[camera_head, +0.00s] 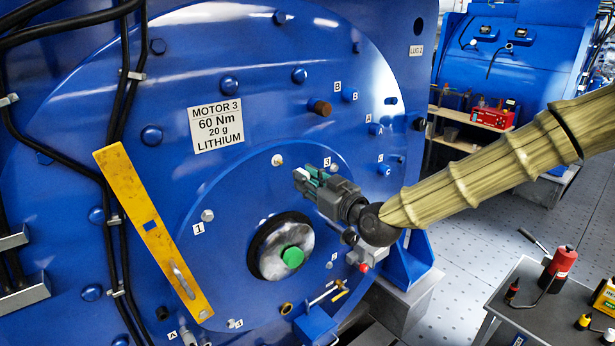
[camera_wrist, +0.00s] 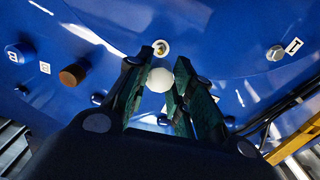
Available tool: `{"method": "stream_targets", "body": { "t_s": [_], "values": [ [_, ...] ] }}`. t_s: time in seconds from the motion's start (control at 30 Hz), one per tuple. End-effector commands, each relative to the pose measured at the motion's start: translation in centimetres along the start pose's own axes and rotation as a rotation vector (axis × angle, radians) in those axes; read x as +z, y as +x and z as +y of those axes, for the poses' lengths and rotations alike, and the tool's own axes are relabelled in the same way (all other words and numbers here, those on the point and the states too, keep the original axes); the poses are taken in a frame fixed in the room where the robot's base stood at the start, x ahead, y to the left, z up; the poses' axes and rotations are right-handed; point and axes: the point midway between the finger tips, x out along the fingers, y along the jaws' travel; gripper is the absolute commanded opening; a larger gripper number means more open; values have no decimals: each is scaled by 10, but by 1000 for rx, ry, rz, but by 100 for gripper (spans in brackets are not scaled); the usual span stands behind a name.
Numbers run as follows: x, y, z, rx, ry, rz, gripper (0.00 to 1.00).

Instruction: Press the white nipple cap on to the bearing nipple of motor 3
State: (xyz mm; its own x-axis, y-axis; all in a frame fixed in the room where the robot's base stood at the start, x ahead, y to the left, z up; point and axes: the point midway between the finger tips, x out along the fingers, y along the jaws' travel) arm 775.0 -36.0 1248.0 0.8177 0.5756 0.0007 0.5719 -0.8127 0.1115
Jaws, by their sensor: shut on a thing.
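The plate on the big blue motor (camera_head: 130,262) reads MOTOR 3 (camera_head: 216,125). A small pale round fitting (camera_head: 277,160), which looks like the bearing nipple, stands on its face above the shaft hub; the wrist view shows it with a brassy centre (camera_wrist: 161,47). My gripper (camera_head: 300,180) is close to the motor face, to the lower right of this fitting. In the wrist view my gripper (camera_wrist: 160,88) is shut on the round white nipple cap (camera_wrist: 160,79). The cap appears just below the fitting, apart from it; the depth gap is unclear. The head view does not show the cap clearly.
A yellow bar (camera_head: 152,230) leans across the motor's left side, by black cables (camera_head: 122,110). A brown plug (camera_head: 319,107) and blue bolts stick out above my gripper. A green-centred shaft hub (camera_head: 282,248) is below. A cart (camera_head: 530,300) with bottles stands lower right.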

Motion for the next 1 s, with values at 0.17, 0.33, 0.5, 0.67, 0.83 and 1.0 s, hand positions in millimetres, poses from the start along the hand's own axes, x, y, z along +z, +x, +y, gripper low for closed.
{"method": "stream_targets", "body": {
  "t_s": [0.17, 0.33, 0.5, 0.67, 0.83, 1.0],
  "values": [
    [-1, 0, 0, 0, 0, 1, 14],
    [-1, 0, 0, 0, -1, 1, 14],
    [1, -1, 0, -4, -19, 3, 14],
    [0, 10, 0, -4, -21, 2, 14],
    [0, 23, 0, -4, -20, 2, 14],
    [0, 35, 0, -3, -20, 2, 14]
  ]
}}
